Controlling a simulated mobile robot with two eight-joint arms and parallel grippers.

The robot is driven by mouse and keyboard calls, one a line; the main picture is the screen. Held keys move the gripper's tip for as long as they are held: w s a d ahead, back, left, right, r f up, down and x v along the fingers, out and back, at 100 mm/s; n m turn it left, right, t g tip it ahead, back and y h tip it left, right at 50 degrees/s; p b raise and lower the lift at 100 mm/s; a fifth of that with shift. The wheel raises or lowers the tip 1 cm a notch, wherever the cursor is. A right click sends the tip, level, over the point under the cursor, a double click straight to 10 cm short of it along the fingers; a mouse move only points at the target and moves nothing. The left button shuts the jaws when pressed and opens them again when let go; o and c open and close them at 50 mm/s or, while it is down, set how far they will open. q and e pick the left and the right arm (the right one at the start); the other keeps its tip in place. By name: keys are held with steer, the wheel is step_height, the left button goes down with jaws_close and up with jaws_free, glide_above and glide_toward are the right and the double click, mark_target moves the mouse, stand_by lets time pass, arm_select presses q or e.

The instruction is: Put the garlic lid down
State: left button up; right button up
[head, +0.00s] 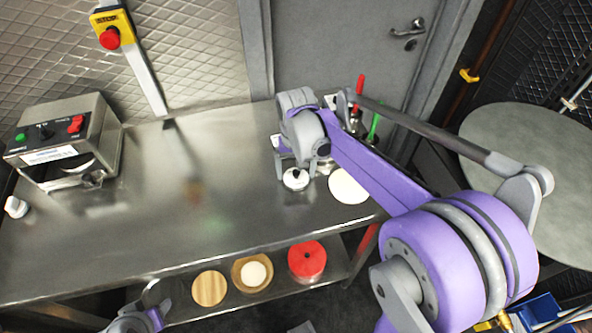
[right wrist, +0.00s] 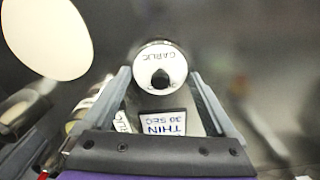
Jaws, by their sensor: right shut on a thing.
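The garlic lid (right wrist: 176,82) is a white disc with a black knob and the word GARLIC on it. It also shows in the head view (head: 296,180), near the right end of the steel counter. My right gripper (right wrist: 160,76) is shut on the lid, with one finger on each side. Whether the lid touches something below it is hidden. Part of my left arm (head: 138,320) shows at the bottom left of the head view; its jaw state is not clear.
A flat white disc (head: 348,186) lies right of the lid on the counter (head: 150,220). A THIN 30 SEC card (right wrist: 165,123) stands near the fingers. Red- and green-handled items (head: 358,92) stand behind. The counter's middle is clear. A control box (head: 65,140) is at left.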

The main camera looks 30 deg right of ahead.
mark_target(296, 170)
steer(key=shift+f, duration=0.2)
steer(key=o, duration=1)
steer(key=shift+r, duration=0.1)
steer(key=shift+r, duration=0.3)
step_height(296, 170, up, 12)
steer(key=shift+f+p, duration=0.2)
steer(key=shift+p, duration=0.25)
